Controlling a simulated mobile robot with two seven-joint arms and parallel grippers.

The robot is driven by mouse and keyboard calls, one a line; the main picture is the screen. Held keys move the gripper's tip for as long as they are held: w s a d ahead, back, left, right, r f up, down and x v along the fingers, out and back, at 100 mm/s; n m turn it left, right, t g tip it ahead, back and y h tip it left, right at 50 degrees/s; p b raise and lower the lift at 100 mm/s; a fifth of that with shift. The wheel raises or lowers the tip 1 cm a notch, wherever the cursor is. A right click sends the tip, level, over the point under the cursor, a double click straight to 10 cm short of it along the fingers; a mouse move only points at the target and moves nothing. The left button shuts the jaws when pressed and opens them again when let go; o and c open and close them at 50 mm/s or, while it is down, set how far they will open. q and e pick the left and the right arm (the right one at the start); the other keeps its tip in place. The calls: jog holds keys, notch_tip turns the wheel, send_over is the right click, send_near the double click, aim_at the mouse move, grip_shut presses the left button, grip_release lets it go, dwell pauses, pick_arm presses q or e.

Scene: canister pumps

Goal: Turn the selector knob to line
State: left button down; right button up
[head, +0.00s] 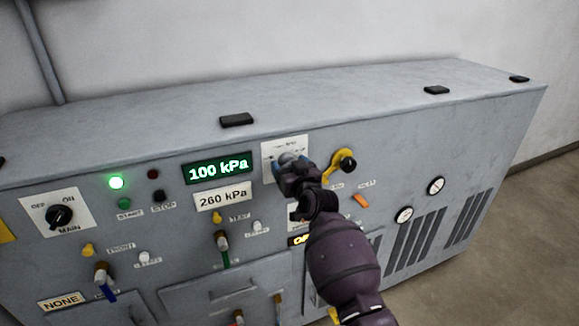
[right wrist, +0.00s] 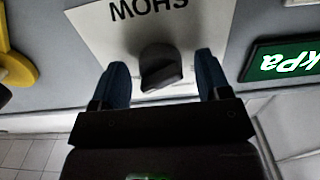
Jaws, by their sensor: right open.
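The selector knob (right wrist: 160,68) is dark and rounded, on a white label plate (right wrist: 105,28) with the word SHOW, upside down in the right wrist view. In the head view the plate (head: 272,150) is on the upper front of the grey panel, and my right gripper hides the knob. My right gripper (head: 289,160) is open at the plate. Its two blue fingers stand on either side of the knob in the right wrist view (right wrist: 161,74), with a gap on each side. Which mark the knob points to cannot be told. My left gripper is not in view.
A green display (head: 218,168) reading 100 kPa is left of the plate. A yellow handle with a black knob (head: 347,162) is close on the right. The MAIN switch (head: 59,215) is far left. Gauges (head: 436,185) and vents are at right. The cabinet top is mostly clear.

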jog(key=c, duration=0.9)
